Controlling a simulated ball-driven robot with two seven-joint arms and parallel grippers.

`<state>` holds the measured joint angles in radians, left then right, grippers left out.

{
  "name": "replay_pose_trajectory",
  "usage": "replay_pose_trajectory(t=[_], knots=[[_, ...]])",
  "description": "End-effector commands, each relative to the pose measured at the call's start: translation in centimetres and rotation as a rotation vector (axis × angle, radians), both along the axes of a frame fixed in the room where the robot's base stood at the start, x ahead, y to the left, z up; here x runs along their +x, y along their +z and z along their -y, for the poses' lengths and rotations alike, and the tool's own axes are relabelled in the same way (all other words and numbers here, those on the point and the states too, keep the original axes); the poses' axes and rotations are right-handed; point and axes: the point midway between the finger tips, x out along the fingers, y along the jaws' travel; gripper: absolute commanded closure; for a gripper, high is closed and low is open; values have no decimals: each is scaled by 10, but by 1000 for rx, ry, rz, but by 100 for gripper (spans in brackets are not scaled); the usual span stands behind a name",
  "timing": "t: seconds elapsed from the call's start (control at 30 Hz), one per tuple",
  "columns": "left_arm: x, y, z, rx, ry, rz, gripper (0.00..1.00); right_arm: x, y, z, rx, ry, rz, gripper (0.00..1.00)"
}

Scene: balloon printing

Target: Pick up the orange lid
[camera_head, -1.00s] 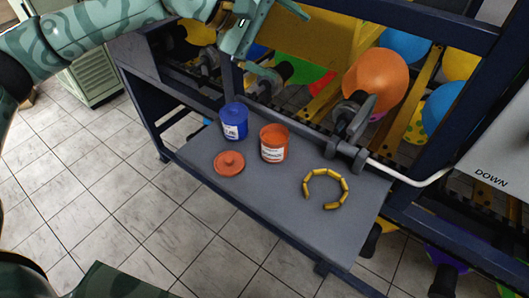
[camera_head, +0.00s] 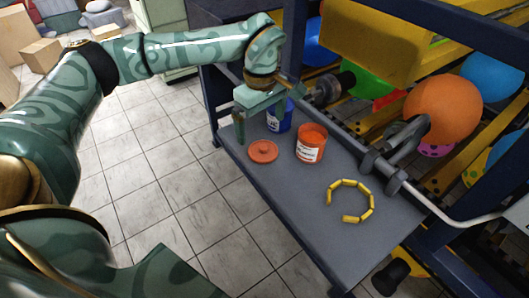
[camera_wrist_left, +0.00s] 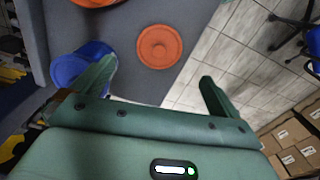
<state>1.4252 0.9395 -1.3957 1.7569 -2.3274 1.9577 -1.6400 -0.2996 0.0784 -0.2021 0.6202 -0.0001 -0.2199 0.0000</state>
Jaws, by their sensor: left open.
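The orange lid (camera_head: 263,151) lies flat on the grey table near its left edge, with a small knob on top. It also shows in the left wrist view (camera_wrist_left: 159,46), ahead of the fingers and apart from them. My left gripper (camera_head: 258,122) is open and empty above the table's far left corner, beside the blue jar (camera_head: 280,117), which it partly covers. In the left wrist view the left gripper (camera_wrist_left: 152,85) has its fingers spread wide, one close to the blue jar (camera_wrist_left: 75,65). The open orange jar (camera_head: 310,145) stands right of the lid. My right gripper is not in view.
A broken ring of yellow pieces (camera_head: 351,200) lies on the grey table (camera_head: 290,215). A dark blue machine frame with balloons, including an orange one (camera_head: 443,108), stands behind the table. Cardboard boxes (camera_wrist_left: 292,140) stand on the tiled floor.

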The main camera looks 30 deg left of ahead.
Motion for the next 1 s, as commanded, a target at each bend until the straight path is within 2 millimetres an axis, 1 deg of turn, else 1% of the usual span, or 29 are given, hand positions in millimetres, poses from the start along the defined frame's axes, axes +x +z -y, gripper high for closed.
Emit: replay_pose_trajectory(t=[0.03,0.27,0.4,0.5,0.6,0.8,0.83,0.87,0.9,0.97,1.0], knots=[[0,-10,0,-2,-1,-1,0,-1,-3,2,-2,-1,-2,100],[1,-29,1,-1,-1,1,0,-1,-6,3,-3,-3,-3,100],[1,-54,1,-2,0,-3,0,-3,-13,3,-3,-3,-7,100],[2,-68,1,-2,-1,-1,0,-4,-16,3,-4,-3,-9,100],[2,-73,1,-1,-1,1,0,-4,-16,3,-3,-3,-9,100],[2,-73,1,-1,-1,2,0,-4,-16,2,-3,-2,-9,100],[2,-73,1,-1,-1,2,6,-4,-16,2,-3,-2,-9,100],[2,-73,1,-1,-1,2,14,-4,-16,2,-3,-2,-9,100],[2,-73,1,-1,-1,2,25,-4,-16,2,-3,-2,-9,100],[2,-73,1,-1,-1,2,42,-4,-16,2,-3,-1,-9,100],[2,-73,1,-1,-1,2,47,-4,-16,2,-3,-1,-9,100]])
